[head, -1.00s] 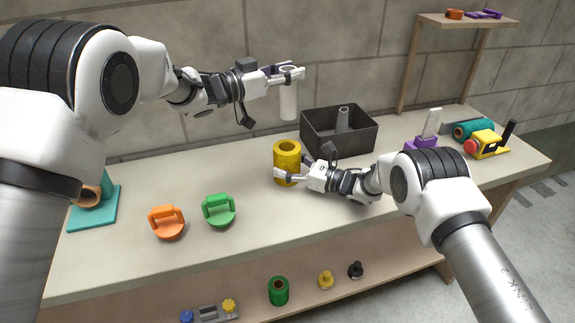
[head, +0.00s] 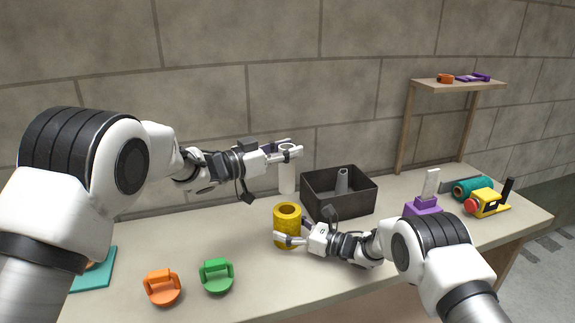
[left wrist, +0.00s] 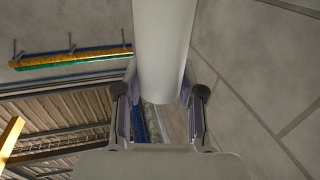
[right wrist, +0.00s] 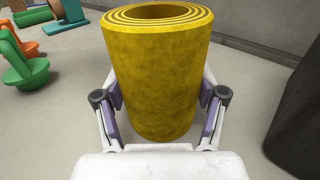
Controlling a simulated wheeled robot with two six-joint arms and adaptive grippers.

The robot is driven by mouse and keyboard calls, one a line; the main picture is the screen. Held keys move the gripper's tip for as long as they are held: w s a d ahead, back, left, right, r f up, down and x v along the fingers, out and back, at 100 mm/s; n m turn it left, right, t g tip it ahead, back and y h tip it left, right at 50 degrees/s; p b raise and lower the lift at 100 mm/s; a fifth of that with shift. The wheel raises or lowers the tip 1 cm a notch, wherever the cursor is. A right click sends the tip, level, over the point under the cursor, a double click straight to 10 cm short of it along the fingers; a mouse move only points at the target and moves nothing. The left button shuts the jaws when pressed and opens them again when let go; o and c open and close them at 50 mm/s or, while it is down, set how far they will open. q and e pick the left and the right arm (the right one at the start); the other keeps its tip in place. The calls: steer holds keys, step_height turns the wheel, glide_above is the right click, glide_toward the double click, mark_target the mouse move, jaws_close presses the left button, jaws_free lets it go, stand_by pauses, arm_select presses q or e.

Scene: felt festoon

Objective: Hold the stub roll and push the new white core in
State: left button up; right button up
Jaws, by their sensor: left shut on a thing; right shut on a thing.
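The stub roll is a thick yellow felt roll (head: 287,224) with an open centre, standing upright on the bench. My right gripper (head: 289,234) is shut around its sides low down; the right wrist view shows the roll (right wrist: 155,75) between both fingers. My left gripper (head: 289,151) is shut on the white core (head: 287,180), a smooth upright tube. The core hangs below the fingers, its lower end just above the roll in the picture and apart from it. In the left wrist view the core (left wrist: 164,45) sits between the finger pads. Exact alignment with the roll's opening cannot be told.
A dark open box (head: 340,205) with a grey cone (head: 342,181) stands close behind and right of the roll. Orange (head: 162,288) and green (head: 216,275) handled discs lie at front left. A purple stand (head: 423,206) and yellow device (head: 487,203) are right.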

arm_select(q)
glide_above(287, 190)
steer(key=w, duration=0.2)
steer(key=shift+s+f, duration=0.1)
steer(key=shift+f, duration=2.25)
steer(key=shift+f, duration=0.4)
steer(key=shift+f, duration=1.65)
steer(key=shift+f, duration=0.2)
steer(key=shift+f, duration=0.75)
steer(key=o, duration=1.2)
steer(key=shift+f, duration=0.1)
